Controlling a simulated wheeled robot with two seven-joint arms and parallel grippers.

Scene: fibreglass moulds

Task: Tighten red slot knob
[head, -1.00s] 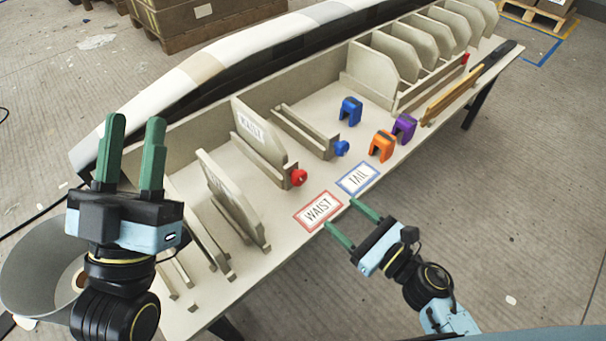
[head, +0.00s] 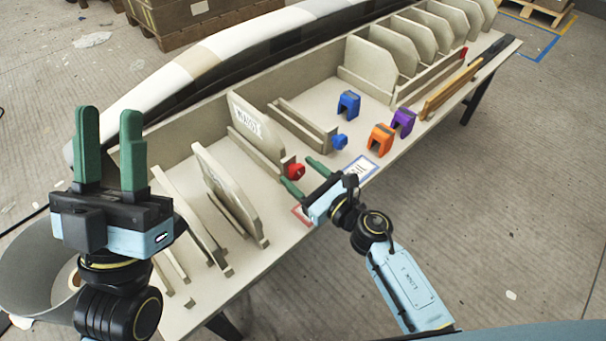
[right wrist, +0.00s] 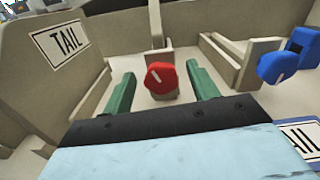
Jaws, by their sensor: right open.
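The red slot knob (head: 295,171) is on the front end of the slot that holds an upright labelled board (head: 240,112). My right gripper (head: 297,172) is open with one finger on each side of the knob. In the right wrist view the red knob (right wrist: 160,77), with a white mark on its face, sits between the green fingers (right wrist: 158,85). A gap shows on both sides, so the fingers are not closed on it. My left gripper (head: 109,112) is open and empty, raised at the left, its fingers pointing up.
A blue knob (head: 339,142) is on the neighbouring slot to the right. Blue (head: 348,104), orange (head: 381,139) and purple (head: 403,122) clamp-like pieces stand on the table. A TAIL board (right wrist: 62,42) stands left of the red knob. My right gripper partly covers the red-bordered label.

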